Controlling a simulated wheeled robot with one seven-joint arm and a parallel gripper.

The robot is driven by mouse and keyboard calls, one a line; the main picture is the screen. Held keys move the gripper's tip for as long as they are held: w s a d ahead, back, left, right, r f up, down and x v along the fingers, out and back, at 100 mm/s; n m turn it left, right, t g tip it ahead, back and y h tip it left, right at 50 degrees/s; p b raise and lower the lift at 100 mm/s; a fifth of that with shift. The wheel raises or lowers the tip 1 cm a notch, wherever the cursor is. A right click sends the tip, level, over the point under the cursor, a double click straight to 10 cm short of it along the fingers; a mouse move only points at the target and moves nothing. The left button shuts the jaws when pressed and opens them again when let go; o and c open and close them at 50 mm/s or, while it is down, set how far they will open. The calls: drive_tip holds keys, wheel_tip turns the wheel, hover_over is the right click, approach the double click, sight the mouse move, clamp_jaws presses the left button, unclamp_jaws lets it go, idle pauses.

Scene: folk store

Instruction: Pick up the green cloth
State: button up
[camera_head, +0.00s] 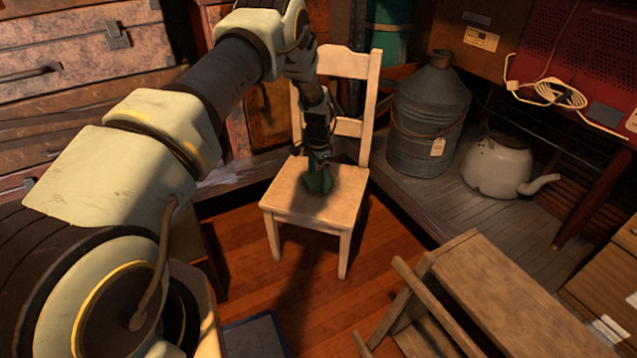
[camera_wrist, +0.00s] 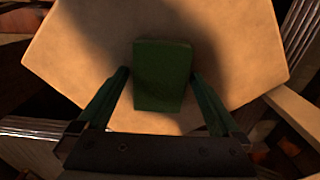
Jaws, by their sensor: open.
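The green cloth (camera_head: 318,184) lies on the seat of a pale wooden chair (camera_head: 290,205). In the wrist view the cloth (camera_wrist: 162,75) looks like a dark green, roughly rectangular folded piece on the chair seat (camera_wrist: 235,50). My gripper (camera_head: 320,168) is just above the cloth, pointing down. In the wrist view my gripper (camera_wrist: 160,76) is open, with one finger on each side of the cloth and a small gap on both sides. I cannot tell how far the fingertips are above the seat. My gripper partly hides the cloth in the head view.
The chair's backrest (camera_head: 348,65) rises behind my gripper. A grey metal can (camera_head: 428,120) and a white kettle (camera_head: 497,168) stand on a low platform at right. A wooden bench (camera_head: 500,300) is at front right. Bare floor (camera_head: 300,300) shows before the chair.

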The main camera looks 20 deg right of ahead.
sight(318, 178)
drive_tip(key=shift+c, duration=0.2)
drive_tip(key=c, duration=1.4)
drive_tip(key=shift+o, duration=0.2)
wheel_tip(318, 178, up, 10)
drive_tip(key=p, duration=0.1)
drive_tip(key=shift+p, duration=0.3)
